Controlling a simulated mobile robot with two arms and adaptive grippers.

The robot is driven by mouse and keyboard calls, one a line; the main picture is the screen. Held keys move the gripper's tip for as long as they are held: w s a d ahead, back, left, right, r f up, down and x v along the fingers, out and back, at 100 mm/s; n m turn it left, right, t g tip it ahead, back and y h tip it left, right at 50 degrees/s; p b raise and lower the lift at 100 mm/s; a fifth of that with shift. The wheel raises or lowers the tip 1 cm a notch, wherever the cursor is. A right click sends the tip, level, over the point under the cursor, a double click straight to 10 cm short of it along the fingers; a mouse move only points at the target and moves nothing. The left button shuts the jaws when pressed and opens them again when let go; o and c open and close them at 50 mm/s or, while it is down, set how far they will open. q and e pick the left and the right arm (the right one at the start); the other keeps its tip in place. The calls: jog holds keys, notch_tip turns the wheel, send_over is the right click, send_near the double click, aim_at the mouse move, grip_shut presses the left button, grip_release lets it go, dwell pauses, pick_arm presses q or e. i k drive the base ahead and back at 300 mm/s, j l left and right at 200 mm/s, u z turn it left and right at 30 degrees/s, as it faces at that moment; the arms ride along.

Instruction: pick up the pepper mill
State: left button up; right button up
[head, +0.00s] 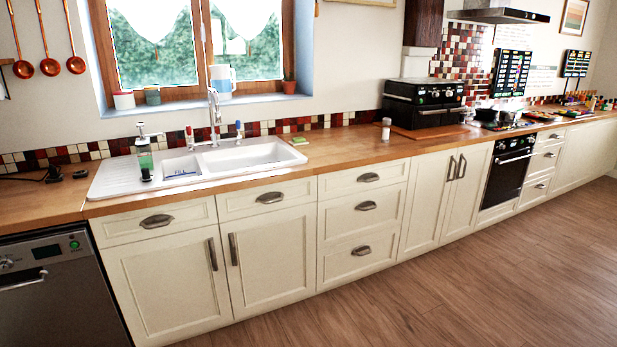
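I cannot make out a clear pepper mill. A small pale upright cylinder (386,130) stands on the wooden counter right of the sink, just left of a wooden board. It is too small to tell whether it is the mill. Neither of my grippers shows in the head view.
The wooden counter (340,148) runs along the wall, with bare space between the sink (245,156) and the pale cylinder. A soap bottle (144,155) stands by the sink. A black oven-like appliance (424,103) sits behind the board. Pans stand on the hob. The floor (450,270) is clear.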

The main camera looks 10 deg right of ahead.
aim_at(461, 120)
jog(key=i+l+z, duration=0.15)
jog(key=i+z, duration=0.8)
jog(key=i+j+z, duration=0.3)
jog(key=i+z, duration=0.2)
jog(key=i+l+z, duration=0.15)
jog(key=i, duration=0.75)
jog(key=i+l+z, duration=0.1)
jog(key=i, duration=0.8)
jog(key=i+u, duration=0.25)
jog(key=i, duration=0.2)
jog(key=i+l+u, duration=0.1)
jog(key=i+u, duration=0.2)
jog(key=i, duration=0.15)
jog(key=i+l+u, duration=0.25)
jog(key=i, duration=0.2)
